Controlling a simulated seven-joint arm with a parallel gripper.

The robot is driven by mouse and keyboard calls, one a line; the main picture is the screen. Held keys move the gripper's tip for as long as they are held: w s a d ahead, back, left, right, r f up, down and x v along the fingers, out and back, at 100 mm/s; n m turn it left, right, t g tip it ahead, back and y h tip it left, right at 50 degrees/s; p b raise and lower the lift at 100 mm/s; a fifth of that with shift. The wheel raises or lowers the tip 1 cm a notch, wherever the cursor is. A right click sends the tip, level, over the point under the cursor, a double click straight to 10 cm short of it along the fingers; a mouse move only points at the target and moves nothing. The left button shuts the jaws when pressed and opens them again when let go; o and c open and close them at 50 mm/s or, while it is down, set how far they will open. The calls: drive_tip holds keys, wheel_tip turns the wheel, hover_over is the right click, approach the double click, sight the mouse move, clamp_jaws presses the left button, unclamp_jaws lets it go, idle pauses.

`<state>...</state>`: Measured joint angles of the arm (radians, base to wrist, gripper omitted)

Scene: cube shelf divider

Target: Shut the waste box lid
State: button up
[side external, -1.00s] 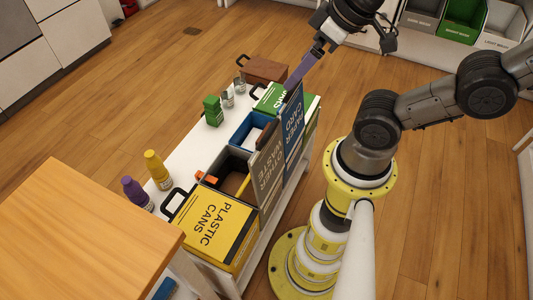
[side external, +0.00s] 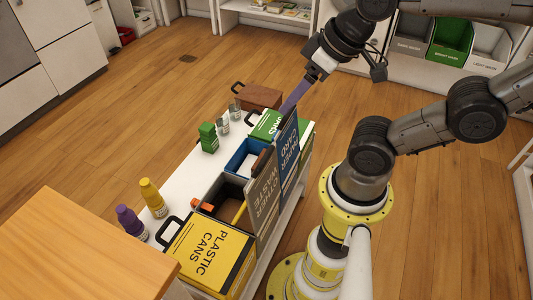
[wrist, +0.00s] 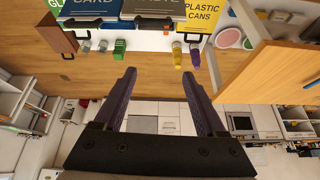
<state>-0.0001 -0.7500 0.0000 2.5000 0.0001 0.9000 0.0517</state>
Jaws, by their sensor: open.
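The grey waste box lid (side external: 266,193), lettered "OTHER WASTE", stands open and upright on the box's side toward my base. The open waste box (side external: 228,191) beside it has a dark interior with a yellow stick-like thing in it. The lid's dark handle (side external: 262,159) is at its top edge. In the wrist view the grey lid (wrist: 153,9) is at the top, beyond the fingertips. My gripper (wrist: 158,76) has two long purple fingers spread wide with nothing between them. In the side view my gripper (side external: 286,105) is near the blue lid and the green box, apart from the grey lid.
The blue "PAPER CARD" lid (side external: 289,153) stands open next to the grey one. The yellow "PLASTIC CANS" box (side external: 212,255) is shut. Yellow (side external: 152,198) and purple (side external: 131,222) bottles, glasses (side external: 223,124) and a green carton (side external: 208,138) stand along the bench. A wooden cabinet (side external: 80,250) fills the near left.

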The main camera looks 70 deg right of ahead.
drive_tip(key=shift+m, duration=0.7)
drive_tip(key=shift+c, duration=1.2)
drive_tip(key=shift+w+r+m, duration=0.2)
drive_tip(key=shift+w+m, duration=0.05)
drive_tip(key=shift+m, duration=0.75)
drive_tip(key=m+g, duration=0.5)
drive_tip(key=m, duration=0.9)
hover_over(266, 154)
drive_tip(key=s, duration=0.2)
wheel_tip(266, 154, down, 9)
drive_tip(key=f, duration=0.4)
drive_tip(key=w+f, duration=0.1)
drive_tip(key=f, duration=0.7)
drive_tip(key=shift+w+f, duration=0.15)
drive_tip(key=shift+w, duration=0.15)
clamp_jaws()
